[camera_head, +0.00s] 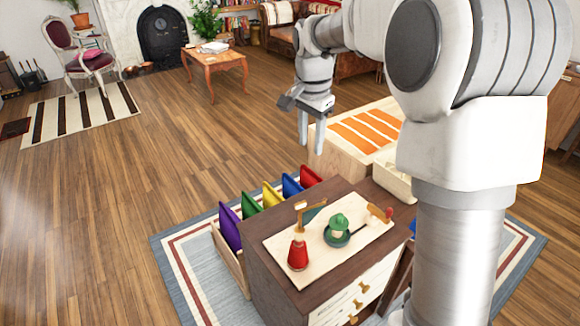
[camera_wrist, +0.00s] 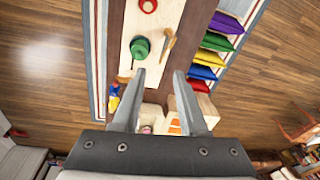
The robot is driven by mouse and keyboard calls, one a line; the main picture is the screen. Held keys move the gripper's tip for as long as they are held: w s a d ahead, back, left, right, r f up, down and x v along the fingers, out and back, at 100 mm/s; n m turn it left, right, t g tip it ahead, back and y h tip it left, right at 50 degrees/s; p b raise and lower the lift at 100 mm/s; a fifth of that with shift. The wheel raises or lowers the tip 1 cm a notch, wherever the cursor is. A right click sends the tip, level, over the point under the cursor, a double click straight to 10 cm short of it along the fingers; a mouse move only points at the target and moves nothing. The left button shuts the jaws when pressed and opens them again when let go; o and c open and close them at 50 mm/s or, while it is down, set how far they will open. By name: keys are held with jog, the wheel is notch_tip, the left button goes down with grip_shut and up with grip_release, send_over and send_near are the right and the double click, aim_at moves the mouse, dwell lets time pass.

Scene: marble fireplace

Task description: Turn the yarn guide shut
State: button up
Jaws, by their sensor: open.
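A cream board (camera_head: 285,272) lies on the dark cabinet top. On it stand a red cone (camera_head: 298,254), a green domed piece (camera_head: 339,222) on a dark round dish, and a brass arm (camera_head: 300,205) beside a dark green flap. I cannot tell for sure which part is the yarn guide. The wrist view shows the green piece (camera_wrist: 140,47) and a brass bar (camera_wrist: 168,42) beside it on the board. My gripper (camera_head: 311,143) is open and empty, pointing down, above and behind the board; its two fingers are apart in the wrist view (camera_wrist: 160,76).
Coloured cushion-like panels (camera_head: 270,193) stand in a rack left of the cabinet (camera_head: 262,271). A light wooden box with orange stripes (camera_head: 341,157) stands behind. A cabinet drawer front with brass handles (camera_head: 362,290) faces the front right. Wooden floor at left is clear.

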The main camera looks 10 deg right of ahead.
jog(key=w+f+m+g, duration=0.1)
jog(key=w+f+m, duration=0.3)
jog(key=w+f, duration=0.45)
jog(key=f, duration=1.8)
jog(key=shift+s+a+f, duration=0.1)
jog(key=shift+s+a, duration=0.2)
jog(key=shift+s, duration=0.1)
jog(key=shift+c, duration=0.3)
grip_shut()
